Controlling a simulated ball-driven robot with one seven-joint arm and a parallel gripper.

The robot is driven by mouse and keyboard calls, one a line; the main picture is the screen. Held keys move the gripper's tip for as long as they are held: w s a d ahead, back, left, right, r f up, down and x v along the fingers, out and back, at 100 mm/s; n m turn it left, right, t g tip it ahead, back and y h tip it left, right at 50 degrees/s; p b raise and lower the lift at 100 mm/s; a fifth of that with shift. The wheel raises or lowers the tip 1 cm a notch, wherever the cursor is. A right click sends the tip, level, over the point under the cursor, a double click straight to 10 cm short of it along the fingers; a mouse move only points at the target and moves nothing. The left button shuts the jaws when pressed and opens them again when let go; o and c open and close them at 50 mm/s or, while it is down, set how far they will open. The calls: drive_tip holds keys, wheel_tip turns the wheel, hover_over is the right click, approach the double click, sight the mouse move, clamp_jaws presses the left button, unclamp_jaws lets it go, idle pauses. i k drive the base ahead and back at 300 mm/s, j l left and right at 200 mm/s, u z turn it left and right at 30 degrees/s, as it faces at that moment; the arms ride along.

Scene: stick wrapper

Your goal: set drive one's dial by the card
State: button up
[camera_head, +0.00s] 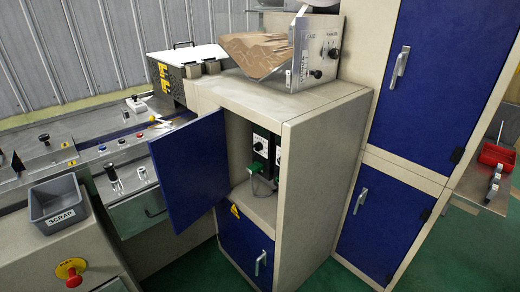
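An open blue cabinet door (190,171) swings out to the left of a beige cabinet (306,180). Inside the opening stands a dark drive unit (262,146) with a pale face and a small round dial-like spot; its setting is too small to read. Part of a second similar unit (278,152) shows to its right, cut off by the cabinet's side wall. A green part (262,187) sits below them. I cannot pick out a card with certainty. My gripper is not in view.
A grey SCRAP bin (60,204) and a red-yellow stop button (71,268) are at the lower left. A metal hopper with brown sheets (262,55) tops the cabinet. A tall closed blue door (420,70) stands right. Green floor shows at the bottom.

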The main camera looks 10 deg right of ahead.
sight(258, 146)
drive_tip(key=i+j+u, duration=0.15)
drive_tip(key=i, duration=0.75)
drive_tip(key=i+u, duration=0.1)
drive_tip(key=i, duration=0.75)
